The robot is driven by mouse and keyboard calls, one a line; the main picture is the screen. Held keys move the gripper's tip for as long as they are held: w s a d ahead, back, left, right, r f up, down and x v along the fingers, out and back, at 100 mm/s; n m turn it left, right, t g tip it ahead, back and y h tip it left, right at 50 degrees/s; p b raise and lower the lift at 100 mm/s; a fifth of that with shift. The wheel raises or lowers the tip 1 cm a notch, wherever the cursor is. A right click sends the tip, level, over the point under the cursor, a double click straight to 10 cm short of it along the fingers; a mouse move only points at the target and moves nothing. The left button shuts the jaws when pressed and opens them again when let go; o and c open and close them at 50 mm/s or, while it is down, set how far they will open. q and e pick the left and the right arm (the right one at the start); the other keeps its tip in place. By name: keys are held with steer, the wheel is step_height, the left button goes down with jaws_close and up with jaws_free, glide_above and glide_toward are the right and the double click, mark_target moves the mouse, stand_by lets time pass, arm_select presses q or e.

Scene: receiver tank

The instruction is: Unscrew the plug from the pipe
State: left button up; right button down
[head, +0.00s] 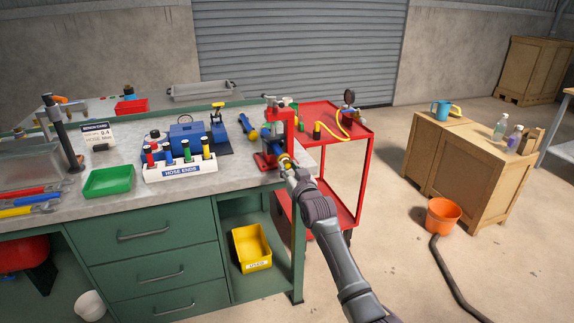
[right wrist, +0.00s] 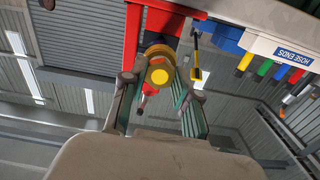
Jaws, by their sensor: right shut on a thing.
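The yellow plug (right wrist: 158,74), round with a red centre, faces my right wrist camera. It sits at the end of the pipe, beside the red vise (head: 274,118) on the bench's right corner. The pipe is mostly hidden behind the plug and my gripper. My right gripper (right wrist: 157,92) has a finger on each side of the plug and is shut on it. In the head view this gripper (head: 287,165) reaches the vise from the front, covering most of the plug. My left gripper is not in view.
The green workbench (head: 140,255) bears a white hose-ends rack (head: 182,173), a green tray (head: 108,182) and a yellow-black tool (head: 247,127) left of the vise. A red cart (head: 350,165) stands close right. Open floor lies toward the wooden cabinet (head: 470,165) and orange bucket (head: 442,215).

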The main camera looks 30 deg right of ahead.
steer(key=n, duration=0.4)
steer(key=shift+d+r, duration=0.1)
steer(key=n, duration=0.5)
steer(key=shift+s+n, duration=0.1)
steer(key=shift+n, duration=0.3)
steer(key=n, duration=0.6)
steer(key=shift+d+r, duration=0.1)
steer(key=shift+n, duration=0.8)
steer(key=shift+s+a, duration=0.25)
steer(key=shift+a, duration=0.1)
steer(key=shift+p+v, duration=0.85)
steer(key=shift+v, duration=0.5)
steer(key=shift+p+v, duration=0.45)
steer(key=shift+v, duration=0.95)
